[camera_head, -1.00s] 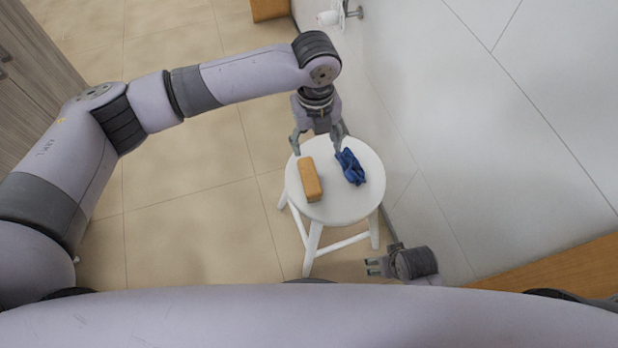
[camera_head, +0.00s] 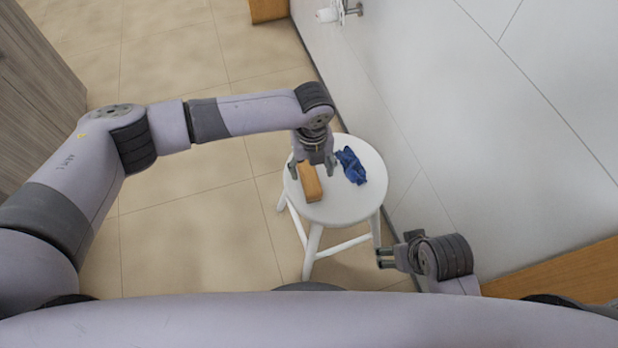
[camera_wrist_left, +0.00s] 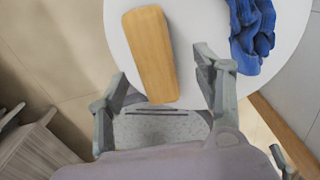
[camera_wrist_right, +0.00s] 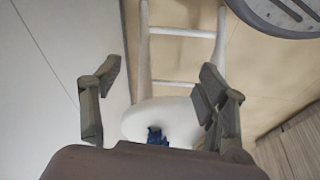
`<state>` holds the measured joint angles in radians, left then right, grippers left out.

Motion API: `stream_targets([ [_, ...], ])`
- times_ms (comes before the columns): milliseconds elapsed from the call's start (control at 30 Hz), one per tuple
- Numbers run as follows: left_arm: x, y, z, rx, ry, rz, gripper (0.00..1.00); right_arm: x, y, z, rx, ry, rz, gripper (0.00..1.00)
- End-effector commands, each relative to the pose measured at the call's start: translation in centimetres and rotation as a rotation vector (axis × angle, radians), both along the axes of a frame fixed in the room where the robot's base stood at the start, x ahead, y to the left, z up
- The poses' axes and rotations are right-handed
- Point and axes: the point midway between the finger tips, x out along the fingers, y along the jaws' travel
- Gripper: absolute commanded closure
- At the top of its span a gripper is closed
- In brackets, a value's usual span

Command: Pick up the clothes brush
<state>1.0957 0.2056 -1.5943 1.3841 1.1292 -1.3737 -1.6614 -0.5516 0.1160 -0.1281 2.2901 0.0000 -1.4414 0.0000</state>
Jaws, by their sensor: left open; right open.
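The clothes brush (camera_head: 311,186) is a wooden, orange-brown block lying on the round white stool (camera_head: 345,208), left of a blue cloth (camera_head: 351,166). My left gripper (camera_head: 312,172) is open above the far end of the brush. In the left wrist view the brush (camera_wrist_left: 150,52) lies ahead between the open fingers (camera_wrist_left: 160,85), with a gap to each. The underside of the brush is hidden. My right gripper (camera_head: 384,259) is open and empty at the stool's near right. In the right wrist view its fingers (camera_wrist_right: 160,85) are apart.
The blue cloth also shows in the left wrist view (camera_wrist_left: 252,35), close to the right finger. A white wall (camera_head: 480,120) stands right of the stool. Tiled floor (camera_head: 180,220) is clear at left. A wooden bench (camera_head: 565,270) is at lower right.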

Motion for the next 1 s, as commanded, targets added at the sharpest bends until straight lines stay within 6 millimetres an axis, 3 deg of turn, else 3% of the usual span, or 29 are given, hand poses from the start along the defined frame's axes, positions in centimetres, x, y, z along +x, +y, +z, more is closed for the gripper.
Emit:
stream_targets([
  [300,0.1,0.7,-4.2,0.002,0.001,0.002,0.39,-1.0,-0.2,3.6,0.001,-0.022,-0.002,0.32],
  [633,0.1,0.6,-4.5,0.001,0.001,0.001,0.40,-1.2,-0.3,4.2,0.001,-0.022,-0.002,0.32],
  [1000,0.1,0.6,-4.5,0.001,0.001,0.001,0.65,-1.2,-0.2,4.2,0.001,-0.022,-0.002,0.32],
])
